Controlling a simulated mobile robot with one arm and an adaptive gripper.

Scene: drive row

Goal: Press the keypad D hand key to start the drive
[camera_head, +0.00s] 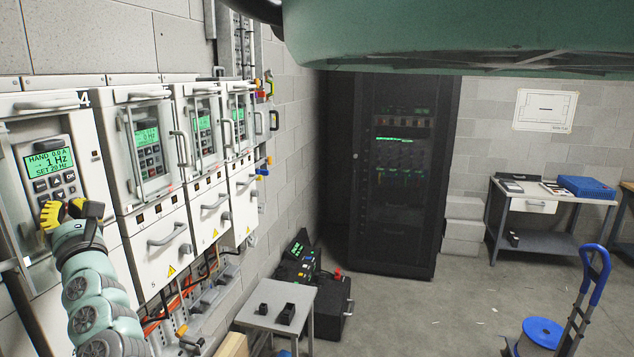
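The nearest drive cabinet (95,160), with a "4" at its top edge, stands at the left of the head view. Its keypad (62,178) has a lit green display (48,161) that reads HAND, 0.0 A, about 1 Hz and SET with a number I read as 20 Hz. Dark keys show below the display. My gripper (64,211), with yellow fingertips, is at the lower part of this keypad and covers the lower keys. I cannot tell whether it touches a key, or whether its fingers are shut. No letter D is readable.
More drives (148,140) continue along the wall to the right, with keypads behind handled frames. Open cabinet door (10,230) edges lie close left of my arm. A small grey table (272,300), a black rack (400,180) and a blue hand truck (594,275) stand on the floor.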

